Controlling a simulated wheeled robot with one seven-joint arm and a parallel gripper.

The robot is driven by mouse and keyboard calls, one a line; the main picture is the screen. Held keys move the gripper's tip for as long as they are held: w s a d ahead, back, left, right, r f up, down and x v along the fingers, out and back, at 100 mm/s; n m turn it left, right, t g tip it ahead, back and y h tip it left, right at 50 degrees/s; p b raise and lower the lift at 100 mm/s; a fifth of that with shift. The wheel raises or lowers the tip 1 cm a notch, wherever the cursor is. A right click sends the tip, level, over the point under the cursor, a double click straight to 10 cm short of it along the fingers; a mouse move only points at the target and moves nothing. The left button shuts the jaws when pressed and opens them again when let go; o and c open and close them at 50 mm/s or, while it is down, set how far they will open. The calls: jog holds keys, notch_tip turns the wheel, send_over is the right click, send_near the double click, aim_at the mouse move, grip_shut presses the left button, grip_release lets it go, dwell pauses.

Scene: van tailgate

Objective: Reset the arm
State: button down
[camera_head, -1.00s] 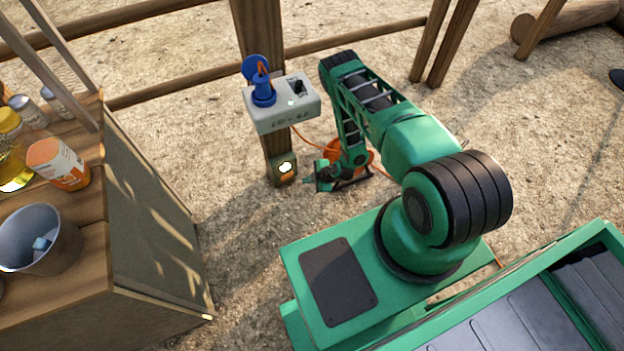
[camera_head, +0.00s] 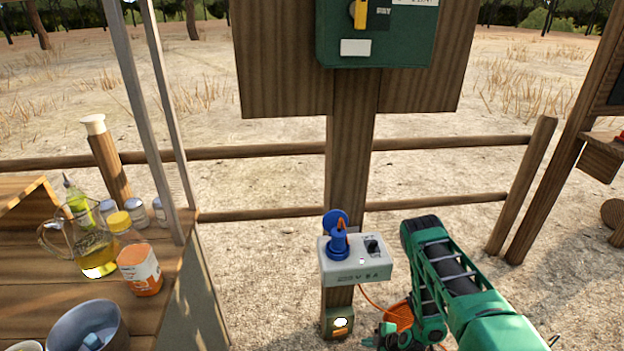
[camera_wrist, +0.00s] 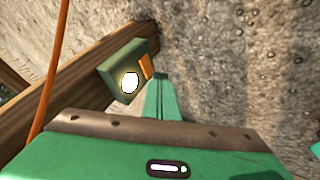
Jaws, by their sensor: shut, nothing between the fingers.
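My green arm reaches in from the lower right in the head view. My gripper (camera_head: 384,336) is low, just right of the wooden post's foot, near a small green box with a lit round spot (camera_head: 340,321). In the wrist view my gripper (camera_wrist: 162,80) shows as green fingers closed together with nothing between them. The small lit box (camera_wrist: 128,80) is just left of the fingertips there, apart from them as far as I can tell.
A grey outlet box with a blue plug (camera_head: 338,245) is on the post, above my gripper. An orange cable reel (camera_head: 400,314) is behind my arm. A wooden counter (camera_head: 150,315) with bottles and a bowl is at left. Rail fences cross behind.

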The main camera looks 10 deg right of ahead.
jog(key=w+d+r+m+g+h, duration=0.1)
jog(key=w+d+r+m, duration=0.15)
jog(key=r, duration=0.75)
jog(key=w+d+r+m, duration=0.1)
jog(key=w+d+r, duration=0.2)
jog(key=r, duration=0.7)
jog(key=w+d+r+m+g+h, duration=0.1)
jog(key=w+d+r+m, duration=0.15)
jog(key=r, duration=0.75)
jog(key=s+d+r+m+h, duration=0.1)
jog(key=s+d+r, duration=0.1)
jog(key=r, duration=0.4)
jog(key=s+d+r+m, duration=0.1)
jog(key=s+d+r, duration=0.1)
jog(key=r, duration=0.5)
jog(key=s+d+r+m+g, duration=0.2)
jog(key=s+r+m, duration=0.1)
jog(key=s+r, duration=0.6)
jog(key=s+r+m+g, duration=0.1)
jog(key=s+r+m, duration=0.4)
jog(key=s, duration=0.9)
jog(key=s+a+r+m+g+h, duration=0.1)
jog(key=s+r+m, duration=0.5)
jog(key=s+r, duration=0.5)
jog(key=s, duration=0.2)
jog(key=shift+s+a, duration=0.2)
jog(key=shift+s, duration=0.15)
jog(key=shift+r, duration=0.1)
